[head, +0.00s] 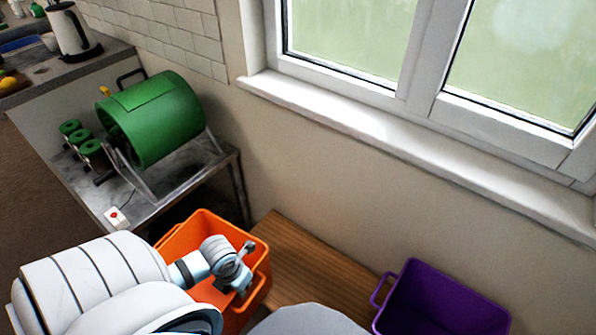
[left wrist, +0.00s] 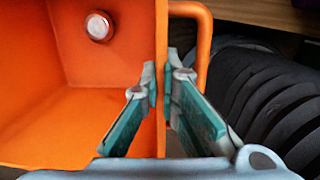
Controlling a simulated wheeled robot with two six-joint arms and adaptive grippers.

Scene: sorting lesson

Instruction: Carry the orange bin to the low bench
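The orange bin (head: 187,236) is at the lower middle of the head view, partly hidden by my left arm. In the left wrist view its wall (left wrist: 161,40) and a side handle (left wrist: 203,45) show close up. My left gripper (head: 243,268) is at the bin's right side. In the left wrist view its two fingers (left wrist: 161,85) lie on either side of the wall and press on it. The low wooden bench (head: 305,265) is right of the bin, below the window. I cannot tell whether the bin touches it. My right gripper is not in view.
A purple bin (head: 440,300) is at the right end of the bench. A metal table with a green drum (head: 160,118) stands to the left behind the orange bin. A small round silver object (left wrist: 99,26) shows inside the orange bin. The bench's middle is bare.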

